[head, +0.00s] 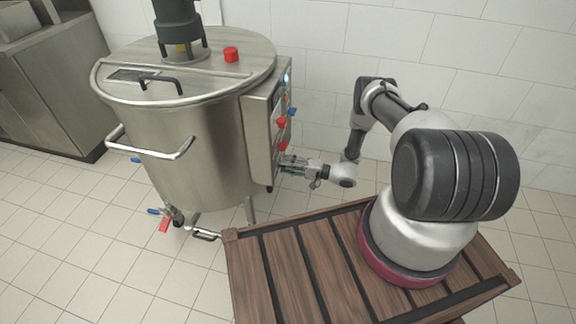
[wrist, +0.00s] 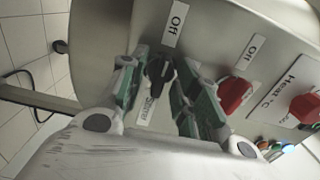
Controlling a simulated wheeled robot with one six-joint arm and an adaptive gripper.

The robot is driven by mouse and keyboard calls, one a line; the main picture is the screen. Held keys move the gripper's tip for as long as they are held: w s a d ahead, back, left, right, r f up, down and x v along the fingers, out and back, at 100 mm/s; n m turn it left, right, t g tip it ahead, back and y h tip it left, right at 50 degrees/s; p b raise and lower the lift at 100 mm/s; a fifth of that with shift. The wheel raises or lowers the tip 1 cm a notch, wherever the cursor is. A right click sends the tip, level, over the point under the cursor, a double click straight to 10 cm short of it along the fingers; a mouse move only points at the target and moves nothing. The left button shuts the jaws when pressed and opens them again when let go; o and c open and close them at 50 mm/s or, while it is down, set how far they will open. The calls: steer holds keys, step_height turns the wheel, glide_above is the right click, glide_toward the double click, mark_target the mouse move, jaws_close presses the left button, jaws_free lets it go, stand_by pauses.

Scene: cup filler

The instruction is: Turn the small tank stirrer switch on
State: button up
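The steel tank (head: 195,135) stands left of centre in the head view, with a control box (head: 259,140) on its right side. In the wrist view, the black switch knob (wrist: 158,72) sits on the panel (wrist: 215,25) between an "Off" label (wrist: 175,24) and a label that seems to read "Stirrer" (wrist: 147,107). My gripper (wrist: 157,78) is open, its green-padded fingers on either side of the black knob with gaps showing. I cannot tell how deep the fingers reach. In the head view, my gripper (head: 288,164) is at the lower part of the box and hides the knob.
A red knob (wrist: 235,93) sits close to the right finger, with another red knob (wrist: 305,107) marked "Heat °C" beyond. Coloured buttons (wrist: 276,149) lie farther along the panel. A wooden slatted platform (head: 290,270) is under my arm. A steel counter (head: 45,85) stands far left.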

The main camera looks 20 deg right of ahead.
jaws_close()
steer(key=shift+m, duration=8.9)
jaws_free()
